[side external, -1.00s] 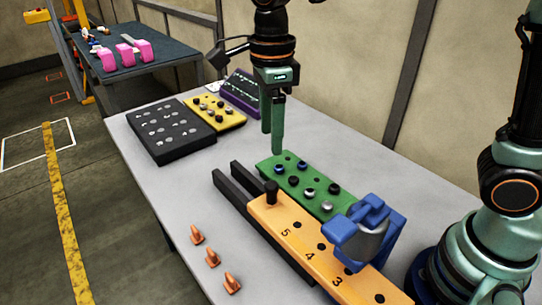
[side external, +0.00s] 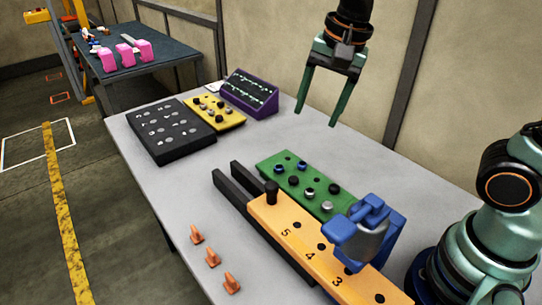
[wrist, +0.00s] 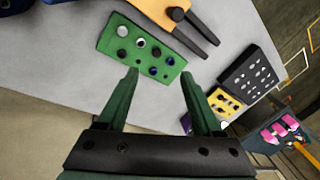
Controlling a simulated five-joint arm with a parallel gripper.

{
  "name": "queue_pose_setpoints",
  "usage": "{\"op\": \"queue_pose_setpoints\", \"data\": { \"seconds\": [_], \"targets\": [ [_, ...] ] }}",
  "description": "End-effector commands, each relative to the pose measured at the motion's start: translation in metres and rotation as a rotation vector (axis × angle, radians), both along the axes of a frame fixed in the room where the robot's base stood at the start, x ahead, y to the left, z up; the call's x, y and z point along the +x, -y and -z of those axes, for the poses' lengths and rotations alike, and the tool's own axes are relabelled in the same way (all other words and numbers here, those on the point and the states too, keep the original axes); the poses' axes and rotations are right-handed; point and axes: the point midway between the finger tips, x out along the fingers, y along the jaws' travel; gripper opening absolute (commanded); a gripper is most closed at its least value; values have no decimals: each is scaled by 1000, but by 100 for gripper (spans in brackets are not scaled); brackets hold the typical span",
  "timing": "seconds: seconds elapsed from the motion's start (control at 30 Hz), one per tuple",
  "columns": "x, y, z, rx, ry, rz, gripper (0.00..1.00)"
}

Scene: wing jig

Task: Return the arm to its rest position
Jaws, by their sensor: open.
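My gripper (side external: 317,98) is open and empty, raised above the back edge of the table, behind the green block. Its two green fingers point down and stand wide apart. In the wrist view my gripper (wrist: 160,75) also shows open, with nothing between the fingers. My arm's base stands at the right of the side view, and the links between base and gripper are partly out of frame.
On the table (side external: 190,190) stand a green block (side external: 333,208) with pegs, an orange numbered jig (side external: 290,235), a blue fixture (side external: 365,228), a black tray (side external: 170,130), a yellow block (side external: 215,112), a purple rack (side external: 249,93) and orange clips (side external: 213,258).

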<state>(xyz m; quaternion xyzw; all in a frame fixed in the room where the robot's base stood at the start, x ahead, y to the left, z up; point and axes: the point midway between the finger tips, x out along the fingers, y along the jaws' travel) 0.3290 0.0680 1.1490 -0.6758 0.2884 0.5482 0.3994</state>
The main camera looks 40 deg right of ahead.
Motion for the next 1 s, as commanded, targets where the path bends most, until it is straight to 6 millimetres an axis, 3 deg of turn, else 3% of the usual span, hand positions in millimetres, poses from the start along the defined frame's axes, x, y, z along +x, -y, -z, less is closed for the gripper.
{"op": "queue_pose_setpoints", "data": {
  "seconds": [0.3, 0.5, 0.7, 1.0],
  "targets": [
    [-28, 45, 1, -203, 178, -564, 67],
    [-40, 62, 6, -343, 240, -833, 67],
    [-44, 68, 9, -406, 258, -943, 67],
    [-44, 68, 9, -409, 258, -951, 67]
  ]
}}
